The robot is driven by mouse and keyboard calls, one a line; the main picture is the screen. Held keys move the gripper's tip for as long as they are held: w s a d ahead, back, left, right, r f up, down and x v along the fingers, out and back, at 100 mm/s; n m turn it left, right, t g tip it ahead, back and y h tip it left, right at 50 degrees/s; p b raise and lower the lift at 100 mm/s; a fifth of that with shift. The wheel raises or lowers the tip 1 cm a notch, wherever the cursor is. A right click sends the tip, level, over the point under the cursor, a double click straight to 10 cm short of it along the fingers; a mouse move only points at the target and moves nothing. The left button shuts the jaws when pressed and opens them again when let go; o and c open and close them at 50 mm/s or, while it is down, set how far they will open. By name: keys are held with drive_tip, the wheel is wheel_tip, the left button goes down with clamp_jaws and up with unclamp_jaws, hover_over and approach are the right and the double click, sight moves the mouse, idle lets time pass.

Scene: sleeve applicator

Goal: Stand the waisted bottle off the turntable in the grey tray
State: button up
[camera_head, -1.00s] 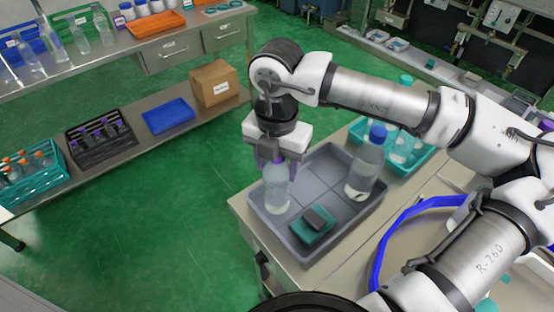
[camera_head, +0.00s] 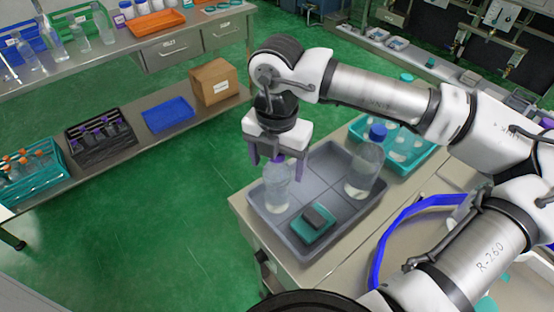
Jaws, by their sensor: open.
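The fingers look clear of the bottle, though the gap on the far side is hard to judge. No turntable can be made out for certain; a blue curved band (camera_head: 384,240) shows to the right of the tray, partly behind my arm.
In the tray, a larger blue-capped bottle (camera_head: 364,172) stands at the right and a teal sponge-like block (camera_head: 313,225) lies in front. A teal crate (camera_head: 412,160) of bottles sits behind. Shelves with a cardboard box (camera_head: 214,83) are across the green floor.

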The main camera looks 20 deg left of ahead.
wheel_tip(320, 180, up, 12)
drive_tip(key=b, duration=0.2)
drive_tip(key=shift+f+b, duration=0.1)
drive_tip(key=shift+b, duration=0.2)
drive_tip(key=shift+a, duration=0.1)
